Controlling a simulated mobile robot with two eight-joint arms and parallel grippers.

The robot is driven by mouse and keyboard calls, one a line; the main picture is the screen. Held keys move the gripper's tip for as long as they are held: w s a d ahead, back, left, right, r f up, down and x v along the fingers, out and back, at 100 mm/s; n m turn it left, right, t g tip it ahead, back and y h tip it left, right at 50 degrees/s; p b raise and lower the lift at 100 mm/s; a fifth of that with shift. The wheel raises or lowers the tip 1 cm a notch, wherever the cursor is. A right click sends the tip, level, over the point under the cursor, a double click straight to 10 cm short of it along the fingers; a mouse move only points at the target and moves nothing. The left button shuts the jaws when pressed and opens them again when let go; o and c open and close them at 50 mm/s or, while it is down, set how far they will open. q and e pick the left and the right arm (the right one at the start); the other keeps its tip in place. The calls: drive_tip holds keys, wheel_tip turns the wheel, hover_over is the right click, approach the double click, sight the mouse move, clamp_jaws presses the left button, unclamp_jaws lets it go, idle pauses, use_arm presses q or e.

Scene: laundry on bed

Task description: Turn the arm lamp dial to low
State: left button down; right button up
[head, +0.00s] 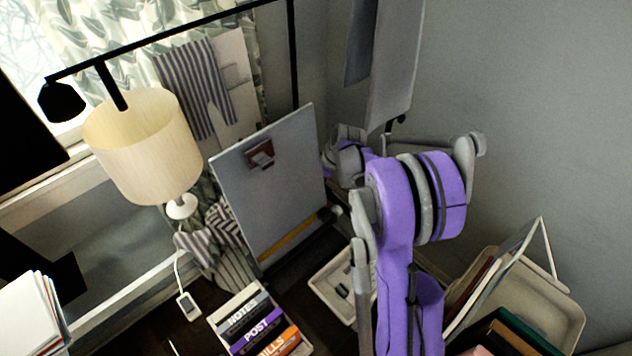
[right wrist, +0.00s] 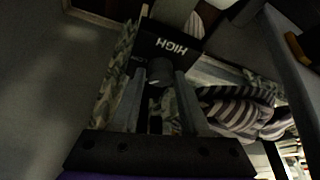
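In the right wrist view a black panel (right wrist: 165,42) carries the word HIGH, seen upside down, with fainter lettering at its left. A small dark round dial (right wrist: 160,72) stands out from it. My right gripper (right wrist: 160,82) points at the panel with its fingers apart, one on each side of the dial. I cannot tell whether they touch it. In the head view the black arm lamp (head: 170,37) reaches across the upper left to a small dark shade (head: 62,101). The panel is not visible there, and my right fingers are largely hidden. My left gripper is out of view.
A cream-shaded lamp (head: 145,150) stands left by the window. A grey board with a clip (head: 275,190) is left of my right arm. Labelled organizer slots (head: 258,328) and a pale tray (head: 328,284) lie below. A beige rack (head: 555,310) is at lower right.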

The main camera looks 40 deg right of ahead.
clamp_jaws()
drive_tip(key=shift+a+f+m+h+b, duration=0.1)
drive_tip(key=shift+m+h+b, duration=0.3)
drive_tip(key=shift+m, duration=0.4)
drive_tip(key=shift+s+m+h+b, duration=0.1)
drive_tip(key=shift+m+h+b, duration=0.25)
drive_tip(key=shift+m, duration=1.15)
drive_tip(key=shift+o, duration=2.4)
unclamp_jaws()
